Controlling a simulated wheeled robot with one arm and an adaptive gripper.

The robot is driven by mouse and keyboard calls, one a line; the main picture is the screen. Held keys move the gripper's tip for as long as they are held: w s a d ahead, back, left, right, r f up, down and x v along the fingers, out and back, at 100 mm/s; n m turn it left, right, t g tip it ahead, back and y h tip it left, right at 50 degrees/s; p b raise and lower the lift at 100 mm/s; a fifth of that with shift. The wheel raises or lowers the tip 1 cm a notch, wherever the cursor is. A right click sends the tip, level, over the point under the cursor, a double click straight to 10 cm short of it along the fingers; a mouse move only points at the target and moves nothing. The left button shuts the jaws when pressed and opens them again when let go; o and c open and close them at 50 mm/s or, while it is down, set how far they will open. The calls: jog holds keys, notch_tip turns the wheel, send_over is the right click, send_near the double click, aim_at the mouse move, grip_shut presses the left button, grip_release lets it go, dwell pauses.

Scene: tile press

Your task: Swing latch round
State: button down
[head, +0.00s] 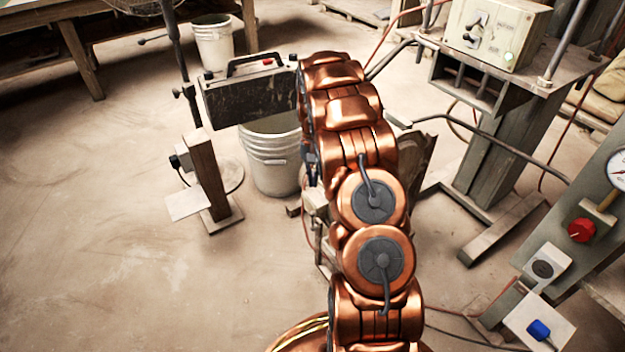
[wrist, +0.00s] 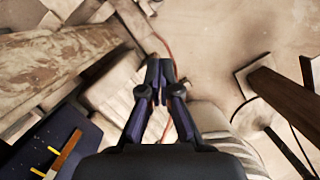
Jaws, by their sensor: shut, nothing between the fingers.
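My gripper (wrist: 160,66) is shut and empty in the wrist view, its two dark fingertips together and pointing down toward the floor. In the head view my copper arm reaches away through the middle and covers much of what lies behind it. A small dark part of the gripper (head: 312,165) shows at the arm's left edge. I cannot make out a latch for certain in either view; it may be hidden behind my arm or too small to tell. In the wrist view nothing is clearly touching the fingertips.
A white bucket (head: 272,170) stands left of my arm below a dark box with a handle (head: 245,97). A wooden post (head: 207,175) stands further left. A machine stand (head: 495,130) and a gauge panel (head: 590,215) are at right. The left floor is clear.

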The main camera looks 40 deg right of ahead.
aim_at(313, 221)
jog(key=s+a+f+b, duration=0.3)
jog(key=s+f+b, duration=0.1)
jog(key=f, duration=0.2)
jog(key=shift+s+a+f, duration=0.15)
jog(key=shift+s+a, duration=0.05)
jog(key=shift+a, duration=0.05)
jog(key=shift+s+t+p, duration=0.2)
jog(key=shift+t+p, duration=0.1)
dwell(0.5)
